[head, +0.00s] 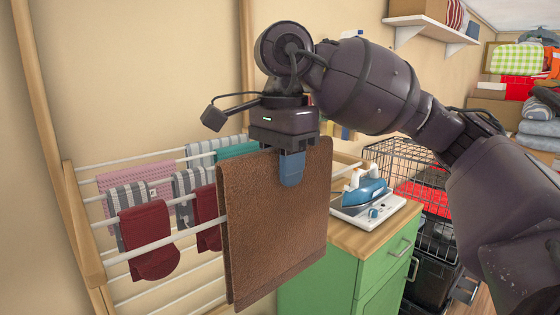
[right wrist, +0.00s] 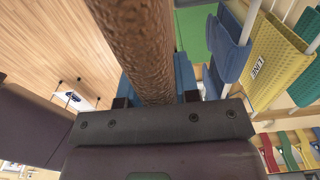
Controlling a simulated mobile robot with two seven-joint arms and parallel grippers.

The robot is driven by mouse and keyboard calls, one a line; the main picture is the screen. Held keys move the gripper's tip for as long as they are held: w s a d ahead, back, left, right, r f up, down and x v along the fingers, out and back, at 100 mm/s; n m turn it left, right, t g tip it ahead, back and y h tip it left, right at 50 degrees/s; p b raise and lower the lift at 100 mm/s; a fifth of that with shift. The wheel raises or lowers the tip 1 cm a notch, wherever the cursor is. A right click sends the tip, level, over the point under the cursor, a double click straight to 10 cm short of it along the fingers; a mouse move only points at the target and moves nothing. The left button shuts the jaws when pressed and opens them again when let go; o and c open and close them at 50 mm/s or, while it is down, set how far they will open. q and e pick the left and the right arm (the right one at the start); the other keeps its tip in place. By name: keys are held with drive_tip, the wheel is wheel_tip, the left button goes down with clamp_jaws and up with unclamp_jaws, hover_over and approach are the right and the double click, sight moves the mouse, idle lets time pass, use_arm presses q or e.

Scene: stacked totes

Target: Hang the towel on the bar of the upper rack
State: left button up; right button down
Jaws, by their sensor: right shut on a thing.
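The brown towel (head: 268,225) hangs down, spread out flat, at the front right end of the drying rack in the head view. My right gripper (head: 292,168) is above it, with its blue fingers shut on the towel's top edge. In the right wrist view the towel (right wrist: 140,45) runs between the fingers of my right gripper (right wrist: 155,80). The upper rack's white bars (head: 150,248) run behind the towel from the left. The towel hides their right part, and I cannot tell whether it touches a bar. My left gripper is not in view.
Dark red socks (head: 150,240), a pink cloth (head: 130,185) and grey striped cloths (head: 128,205) hang on the rack. A green cabinet (head: 335,285) with an iron (head: 365,190) stands close on the right. A wire crate (head: 425,190) is behind it.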

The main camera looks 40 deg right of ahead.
sight(282, 206)
drive_tip(key=shift+f+b, duration=0.3)
drive_tip(key=shift+f, duration=0.45)
drive_tip(key=shift+f+b, duration=1.15)
drive_tip(key=shift+f, duration=1.3)
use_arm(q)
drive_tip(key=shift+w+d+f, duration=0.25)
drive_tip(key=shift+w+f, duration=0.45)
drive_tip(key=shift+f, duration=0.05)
